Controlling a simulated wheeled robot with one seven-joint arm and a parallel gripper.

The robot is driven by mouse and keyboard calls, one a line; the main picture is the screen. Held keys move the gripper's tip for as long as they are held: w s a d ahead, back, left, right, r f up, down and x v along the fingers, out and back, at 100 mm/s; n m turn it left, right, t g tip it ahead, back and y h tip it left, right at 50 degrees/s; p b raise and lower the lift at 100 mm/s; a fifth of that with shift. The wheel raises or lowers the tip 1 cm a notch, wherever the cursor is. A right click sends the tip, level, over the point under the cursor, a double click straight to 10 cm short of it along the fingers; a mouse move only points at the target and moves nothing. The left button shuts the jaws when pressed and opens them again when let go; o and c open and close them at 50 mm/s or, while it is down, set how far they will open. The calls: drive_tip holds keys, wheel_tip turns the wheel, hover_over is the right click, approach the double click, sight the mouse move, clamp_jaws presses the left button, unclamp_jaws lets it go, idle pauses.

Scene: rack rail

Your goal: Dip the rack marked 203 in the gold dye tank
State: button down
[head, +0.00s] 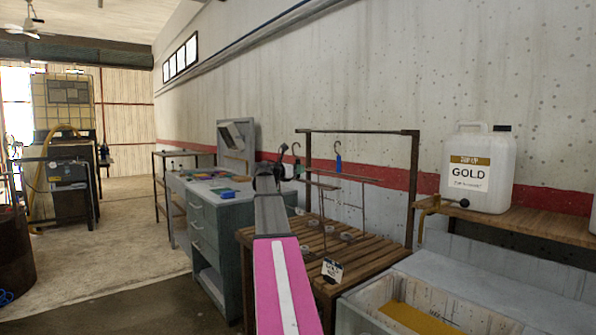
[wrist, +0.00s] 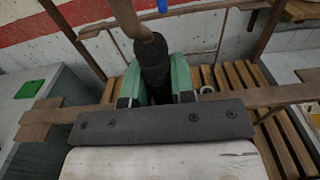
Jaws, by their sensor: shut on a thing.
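My gripper (head: 268,178) is at the slatted stand, left of the hanging frame. In the wrist view its two green fingers (wrist: 158,78) are shut around a black grip (wrist: 152,62) on a brown stem. A brown bar (wrist: 268,96) crosses behind the gripper; I cannot tell whether it belongs to the held rack. No 203 mark is readable. The open tank (head: 366,300) at lower right holds gold-yellow liquid (head: 415,318).
A white jug labelled GOLD (head: 480,165) stands on a wooden shelf (head: 540,222) above the tank. A small card (head: 332,270) stands at the slatted stand's (head: 305,262) front edge. A grey drawer cabinet (head: 220,240) is to the left.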

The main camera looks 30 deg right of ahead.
sight(297, 159)
drive_tip(key=shift+r, duration=0.15)
drive_tip(key=shift+r, duration=1.5)
drive_tip(key=shift+a, duration=0.15)
drive_tip(key=a, duration=0.8)
drive_tip(key=shift+s+a, duration=0.35)
idle(1.3)
